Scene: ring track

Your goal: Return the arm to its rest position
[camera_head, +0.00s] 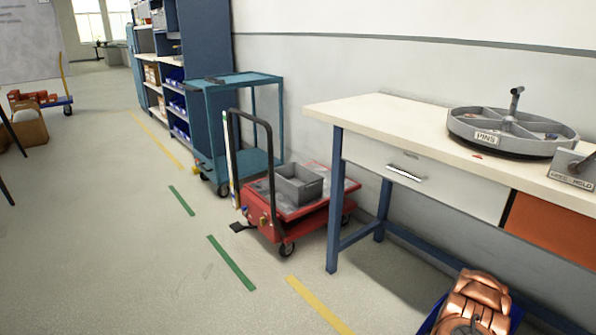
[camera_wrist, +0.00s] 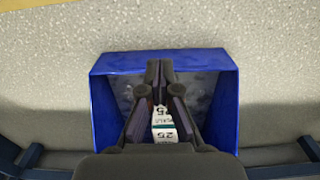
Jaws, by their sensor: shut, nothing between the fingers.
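My gripper (camera_wrist: 160,68) shows in the wrist view. Its dark fingers are together at the tips with nothing held, and they point over a blue bin (camera_wrist: 231,105). A white item with the print "25" (camera_wrist: 165,128) shows in the gap between the finger links, apparently lower down in the bin; most of it is hidden. In the head view my copper-coloured arm is at the bottom right, and part of the blue bin (camera_head: 432,316) shows behind it. The gripper itself is hidden in that view.
A workbench (camera_head: 375,112) on the right bears a round divided tray labelled PINS (camera_head: 487,138) and a grey block (camera_head: 575,168). Left of it stand a red lift cart (camera_head: 280,225) with a grey box (camera_head: 299,184) and a teal trolley (camera_head: 243,80).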

